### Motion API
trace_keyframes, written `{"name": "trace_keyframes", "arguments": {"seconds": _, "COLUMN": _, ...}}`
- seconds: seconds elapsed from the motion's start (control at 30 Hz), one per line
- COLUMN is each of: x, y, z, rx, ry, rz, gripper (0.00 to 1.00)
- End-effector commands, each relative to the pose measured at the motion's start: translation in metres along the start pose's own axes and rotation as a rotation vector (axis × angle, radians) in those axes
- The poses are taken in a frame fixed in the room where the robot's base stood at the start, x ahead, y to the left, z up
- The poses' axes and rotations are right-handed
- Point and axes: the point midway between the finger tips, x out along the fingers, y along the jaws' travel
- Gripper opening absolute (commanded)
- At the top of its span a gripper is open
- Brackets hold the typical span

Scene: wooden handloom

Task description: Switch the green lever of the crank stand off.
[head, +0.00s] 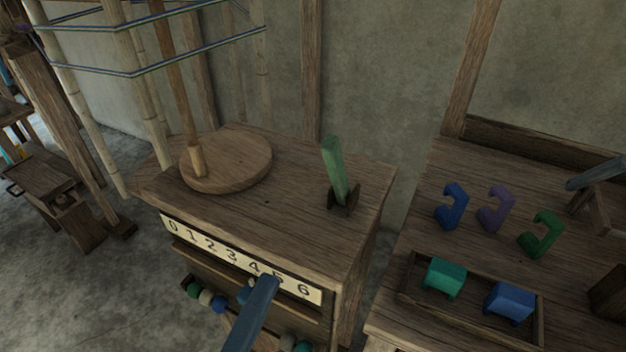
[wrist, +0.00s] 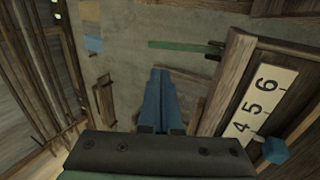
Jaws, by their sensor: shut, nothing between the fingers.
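The green lever (head: 335,170) stands on top of the wooden crank stand (head: 290,185), near its right end. It rises from a dark bracket (head: 343,205) and tilts a little to the left. In the wrist view the lever (wrist: 182,46) lies sideways beyond the fingers, beside the stand's edge (wrist: 225,80). My gripper (head: 266,283) is in front of the stand's number strip, below and left of the lever, and apart from it. In the wrist view its blue fingers (wrist: 160,80) are together and empty.
A round wooden disc (head: 228,158) with an upright post sits on the stand's left. The number strip (head: 240,260) and coloured beads are on its front. The table at right holds blue, purple and green hooks (head: 540,233) and a tray (head: 408,292) with two blocks.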

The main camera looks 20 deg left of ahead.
Motion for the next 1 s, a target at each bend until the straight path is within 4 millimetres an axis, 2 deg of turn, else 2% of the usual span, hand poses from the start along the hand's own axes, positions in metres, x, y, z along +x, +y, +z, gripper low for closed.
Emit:
{"name": "trace_keyframes", "arguments": {"seconds": 0.13, "x": 0.009, "y": 0.001, "z": 0.001, "rx": 0.0, "ry": -0.003, "rz": 0.002, "gripper": 0.0}}
{"name": "trace_keyframes", "arguments": {"seconds": 0.23, "x": 0.024, "y": 0.002, "z": 0.001, "rx": 0.001, "ry": -0.005, "rz": 0.003, "gripper": 0.0}}
{"name": "trace_keyframes", "arguments": {"seconds": 0.5, "x": 0.083, "y": 0.004, "z": 0.001, "rx": 0.001, "ry": -0.006, "rz": 0.003, "gripper": 0.0}}
{"name": "trace_keyframes", "arguments": {"seconds": 0.7, "x": 0.119, "y": 0.003, "z": 0.001, "rx": 0.001, "ry": -0.003, "rz": 0.002, "gripper": 0.0}}
{"name": "trace_keyframes", "arguments": {"seconds": 0.83, "x": 0.133, "y": 0.002, "z": 0.001, "rx": 0.001, "ry": -0.002, "rz": 0.001, "gripper": 0.0}}
{"name": "trace_keyframes", "arguments": {"seconds": 1.0, "x": 0.14, "y": 0.0, "z": 0.0, "rx": 0.001, "ry": -0.001, "rz": 0.0, "gripper": 0.0}}
